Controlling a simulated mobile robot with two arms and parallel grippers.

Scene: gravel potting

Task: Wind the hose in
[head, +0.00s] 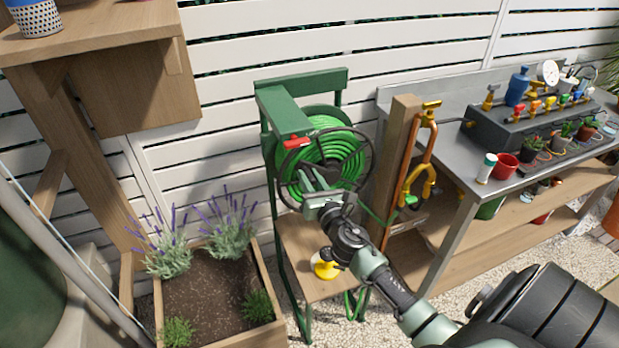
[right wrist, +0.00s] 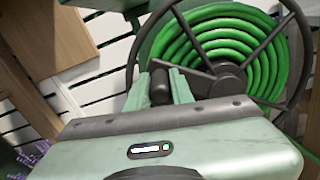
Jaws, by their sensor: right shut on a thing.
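The hose reel (head: 325,158) stands on a green frame (head: 285,105) against the fence, with the green hose (head: 340,150) wound in coils on it. A dark spoked wheel is on the reel's front, and it also shows in the right wrist view (right wrist: 215,77). A dark crank handle (right wrist: 160,87) sticks out from the wheel. My right gripper (head: 308,183) is at the wheel's lower left, shut on the handle, whose post shows between the fingers. A stretch of hose (head: 377,215) runs from the reel towards the wooden post at right. My left gripper is not in view.
A red lever (head: 295,142) sits at the reel's upper left. A wooden post (head: 395,150) with a brass tap (head: 431,106) stands right of the reel. A planter (head: 268,335) with lavender is at lower left. A metal bench (head: 450,165) with pots is at right.

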